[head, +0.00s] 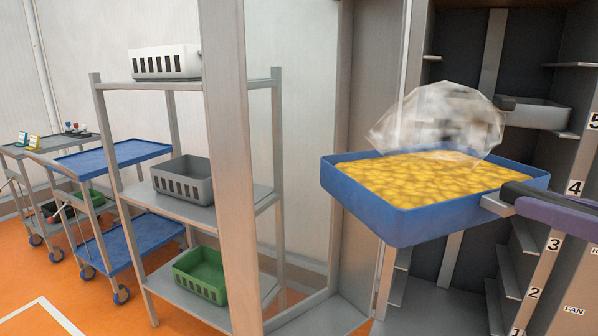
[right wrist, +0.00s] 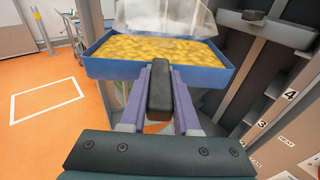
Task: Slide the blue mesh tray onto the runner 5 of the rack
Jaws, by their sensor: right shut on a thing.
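The blue tray (head: 405,222), full of yellow lumps, is held in the air in front of the open rack (head: 478,62). A clear, crumpled cover (head: 440,120) stands over its back part. My right gripper (head: 512,206) is shut at the tray's right end. In the right wrist view the tray (right wrist: 160,69) lies ahead of the fingers, with a dark block like a handle between them. The rack's post has number labels, with 5 (head: 594,120) uppermost in view. The tray hides part of the rack's inside and left runners. My left gripper is not in view.
A grey tray (head: 545,114) with a dark knob sits on a runner (head: 566,135) inside the rack. A post (head: 232,170) and the cabinet's left edge stand left of the blue tray.

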